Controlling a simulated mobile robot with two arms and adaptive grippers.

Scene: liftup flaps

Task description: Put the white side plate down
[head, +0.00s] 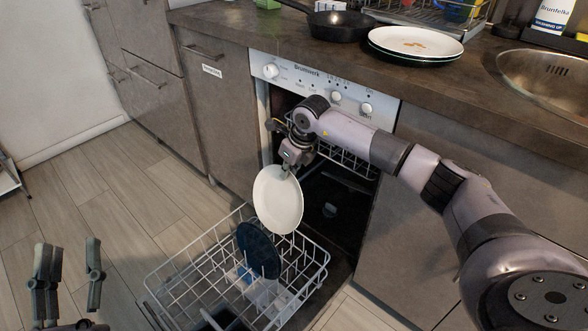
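The white side plate (279,199) hangs nearly upright in the head view, above the back part of the pulled-out dishwasher rack (310,251). My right gripper (289,170) is at its top edge and appears shut on it. A dark blue plate (258,250) stands in the rack just below and in front of the white plate. Whether the white plate touches the rack is hard to tell. My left gripper (70,275) is at the lower left, open and empty, its fingers apart above the floor.
The open dishwasher (335,214) lies behind the rack. Its rack also holds some clear items (262,296). On the counter (237,22) are a black pan (340,26), stacked plates (416,42) and a sink (548,72). Floor at left is free.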

